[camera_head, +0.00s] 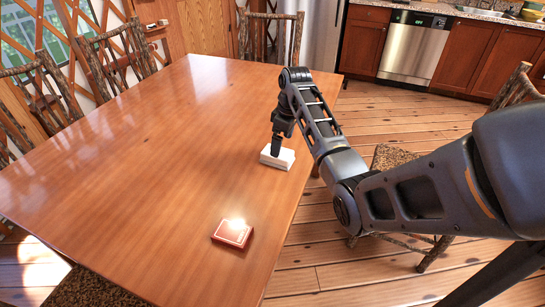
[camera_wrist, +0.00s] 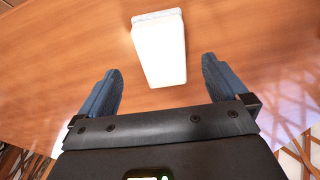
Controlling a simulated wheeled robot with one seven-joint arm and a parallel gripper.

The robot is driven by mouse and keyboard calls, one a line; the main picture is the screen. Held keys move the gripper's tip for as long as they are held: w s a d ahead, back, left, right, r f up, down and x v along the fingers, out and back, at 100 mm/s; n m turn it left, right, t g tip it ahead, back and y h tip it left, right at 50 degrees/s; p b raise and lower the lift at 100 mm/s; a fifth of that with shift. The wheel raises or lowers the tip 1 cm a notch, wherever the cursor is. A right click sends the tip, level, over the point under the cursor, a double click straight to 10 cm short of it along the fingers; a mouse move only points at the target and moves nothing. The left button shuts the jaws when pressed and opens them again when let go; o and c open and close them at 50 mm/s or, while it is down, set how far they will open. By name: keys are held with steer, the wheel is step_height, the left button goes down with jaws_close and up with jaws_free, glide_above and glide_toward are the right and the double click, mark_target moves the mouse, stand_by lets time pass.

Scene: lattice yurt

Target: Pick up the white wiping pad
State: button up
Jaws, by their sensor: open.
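The white wiping pad (camera_head: 278,157) lies on the wooden table near its right edge in the head view. In the wrist view the pad (camera_wrist: 159,50) is a bright white block, slightly tilted, ahead of and between the two fingers. My gripper (camera_head: 276,152) points down at the pad in the head view, and its tips overlap the pad's far left part there. In the wrist view my gripper (camera_wrist: 160,80) is open, with dark blue-grey fingers wide apart and nothing between the tips touching them. Whether the tips touch the table is unclear.
The wooden table (camera_head: 150,150) is mostly bare. A red box (camera_head: 233,233) lies on it nearer the front. Log chairs (camera_head: 112,58) stand around it, one (camera_head: 395,160) at the right beneath my arm. A dishwasher (camera_head: 413,47) and cabinets stand at the back.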

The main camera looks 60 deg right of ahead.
steer(key=f, duration=0.3)
steer(key=w+f, duration=0.1)
steer(key=f, duration=0.1)
steer(key=shift+w+a+f+p, duration=0.15)
steer(key=shift+w+f+p, duration=0.05)
steer(key=shift+f+p, duration=0.2)
steer(key=c, duration=1.1)
steer(key=shift+r, duration=0.1)
steer(key=shift+c, duration=0.2)
steer(key=shift+r, duration=0.55)
step_height(320, 180, up, 3)
steer(key=shift+f+b, duration=0.1)
steer(key=shift+b, duration=0.25)
steer(key=s+d+r+b, duration=0.1)
steer(key=s+d+r, duration=0.4)
steer(key=s, duration=0.5)
step_height(320, 180, up, 2)
steer(key=shift+d, duration=0.35)
steer(key=shift+s, duration=0.1)
